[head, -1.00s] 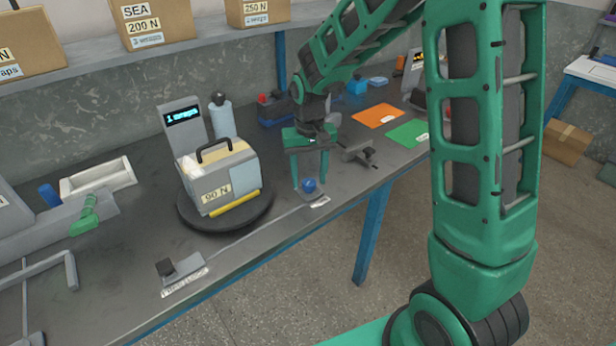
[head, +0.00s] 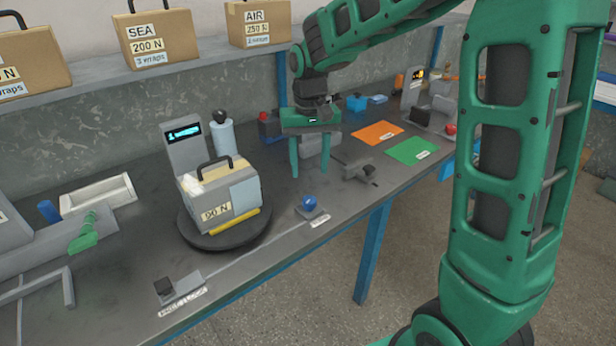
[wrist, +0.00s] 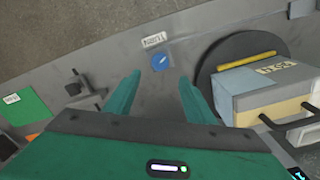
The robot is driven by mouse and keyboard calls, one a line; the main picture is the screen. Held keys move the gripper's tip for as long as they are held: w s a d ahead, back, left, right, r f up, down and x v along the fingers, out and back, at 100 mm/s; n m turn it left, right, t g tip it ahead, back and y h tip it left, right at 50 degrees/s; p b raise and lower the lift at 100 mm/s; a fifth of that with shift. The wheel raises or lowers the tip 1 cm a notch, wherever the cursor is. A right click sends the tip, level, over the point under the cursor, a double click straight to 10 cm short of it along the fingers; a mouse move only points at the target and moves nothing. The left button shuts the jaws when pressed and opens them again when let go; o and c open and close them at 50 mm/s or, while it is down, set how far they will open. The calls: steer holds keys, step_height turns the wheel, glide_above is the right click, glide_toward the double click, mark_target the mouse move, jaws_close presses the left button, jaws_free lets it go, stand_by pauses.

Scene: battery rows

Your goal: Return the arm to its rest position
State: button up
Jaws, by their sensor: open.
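My green gripper (head: 309,168) is in the head view above the workbench (head: 120,275), behind a blue round button (head: 309,202). Its two fingers point down, apart, with nothing between them. In the wrist view my gripper (wrist: 158,95) also shows open and empty, and the blue button (wrist: 160,62) lies beyond the fingertips. My green arm fills the right side of the head view, its upper link crossing the top.
A case marked 90 N (head: 222,198) stands on a dark turntable (head: 240,240) left of my gripper. A small clamp (head: 354,169), an orange mat (head: 378,133) and a green mat (head: 411,151) lie to the right. Boxes (head: 157,40) stand on the shelf above.

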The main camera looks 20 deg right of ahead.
steer(key=shift+r, duration=0.35)
steer(key=shift+d, duration=0.1)
steer(key=s+d+r+m, duration=0.2)
steer(key=s+d, duration=0.6)
steer(key=s+d+m, duration=0.1)
steer(key=s+d, duration=0.2)
steer(key=s, duration=0.4)
steer(key=s+d+f+m, duration=0.1)
steer(key=s+d, duration=0.2)
steer(key=s, duration=0.5)
steer(key=s+d, duration=0.3)
steer(key=s, duration=0.5)
steer(key=shift+f+m, duration=0.2)
steer(key=shift+m, duration=0.2)
steer(key=shift+w+f, duration=0.25)
steer(key=shift+w, duration=0.4)
